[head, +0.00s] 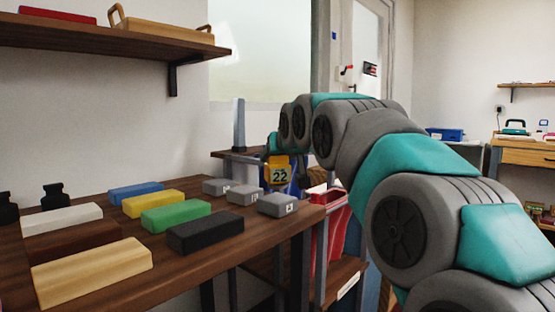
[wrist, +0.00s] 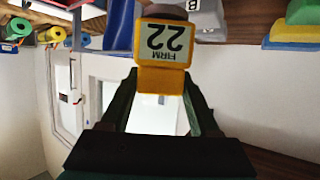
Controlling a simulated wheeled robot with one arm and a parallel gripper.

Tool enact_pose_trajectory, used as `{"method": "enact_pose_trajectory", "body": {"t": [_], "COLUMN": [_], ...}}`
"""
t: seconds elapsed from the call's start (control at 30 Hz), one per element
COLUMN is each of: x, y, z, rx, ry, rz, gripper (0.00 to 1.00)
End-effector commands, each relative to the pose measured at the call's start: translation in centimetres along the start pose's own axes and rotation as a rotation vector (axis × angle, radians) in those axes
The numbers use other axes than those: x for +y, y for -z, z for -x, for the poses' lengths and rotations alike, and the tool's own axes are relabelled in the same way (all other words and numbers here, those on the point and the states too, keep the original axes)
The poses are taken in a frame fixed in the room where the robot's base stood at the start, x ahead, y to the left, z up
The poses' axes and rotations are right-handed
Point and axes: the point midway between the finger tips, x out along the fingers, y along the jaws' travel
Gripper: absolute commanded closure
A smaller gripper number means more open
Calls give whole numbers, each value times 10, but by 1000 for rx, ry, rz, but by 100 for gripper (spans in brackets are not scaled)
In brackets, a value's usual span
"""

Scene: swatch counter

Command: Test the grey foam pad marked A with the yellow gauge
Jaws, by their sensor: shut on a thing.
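The yellow gauge (head: 279,172) is held in my gripper (head: 271,150) beyond the far right end of the counter. In the wrist view the gauge (wrist: 163,50) appears upside down, reading "22 FIRM", between the fingers of my gripper (wrist: 163,95). Three grey foam pads stand in a row near the counter's right edge: a far one (head: 216,186), a middle one (head: 243,195) and a near one (head: 277,205). Their letters are too small to read in the head view. One pad (wrist: 208,22) shows a B in the wrist view. I cannot tell whether the gauge touches a pad.
The dark wooden counter (head: 190,272) also holds several coloured blocks, including a green one (head: 176,217) and a black one (head: 205,233). A red bin (head: 334,215) stands beyond its right edge. A wall shelf (head: 90,36) hangs above.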

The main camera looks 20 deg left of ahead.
Motion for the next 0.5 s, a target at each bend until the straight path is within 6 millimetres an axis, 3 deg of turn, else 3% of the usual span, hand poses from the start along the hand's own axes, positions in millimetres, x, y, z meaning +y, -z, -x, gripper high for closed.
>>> {"method": "enact_pose_trajectory", "body": {"t": [0.5], "x": [0], "y": [36], "z": [14], "rx": [-3], "ry": [0], "rz": [2], "gripper": [100]}}
